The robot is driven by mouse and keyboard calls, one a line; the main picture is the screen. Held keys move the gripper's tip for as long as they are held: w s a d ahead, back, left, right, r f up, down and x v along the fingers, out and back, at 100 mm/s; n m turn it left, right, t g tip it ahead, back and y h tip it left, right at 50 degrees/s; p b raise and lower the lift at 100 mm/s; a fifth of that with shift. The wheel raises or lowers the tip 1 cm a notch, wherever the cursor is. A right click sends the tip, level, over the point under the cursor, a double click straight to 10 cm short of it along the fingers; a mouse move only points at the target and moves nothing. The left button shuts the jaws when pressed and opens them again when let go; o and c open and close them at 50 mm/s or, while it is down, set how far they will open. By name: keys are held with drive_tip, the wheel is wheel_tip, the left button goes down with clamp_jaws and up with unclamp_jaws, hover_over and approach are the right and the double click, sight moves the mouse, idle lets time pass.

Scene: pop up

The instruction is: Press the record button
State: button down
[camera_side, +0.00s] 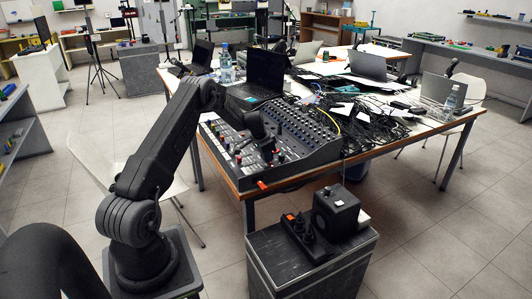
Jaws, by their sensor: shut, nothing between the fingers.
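A grey mixing console (318,160) with rows of knobs and small coloured buttons sits at the near left corner of the table. My gripper (267,150) is over the left part of the console, pointing down and shut, with nothing seen in it. Its tips are close to the panel; I cannot tell whether they touch it. Small red spots show on the panel, one of them (238,160) left of my gripper. No label is readable, so I cannot tell which one is the record button. My gripper hides part of the panel.
An open black laptop (265,70) stands behind the console, with a bottle (225,66) at its left. Tangled black cables (375,125) cover the table to the right. A dark cabinet (315,270) with a black box (336,212) on it stands in front.

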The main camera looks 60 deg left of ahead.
drive_tip(key=shift+f, duration=0.2)
idle(0.3)
drive_tip(key=shift+f, duration=0.35)
drive_tip(key=shift+r, duration=0.6)
drive_tip(key=v, duration=0.8)
idle(0.7)
drive_tip(key=shift+f, duration=0.1)
idle(0.4)
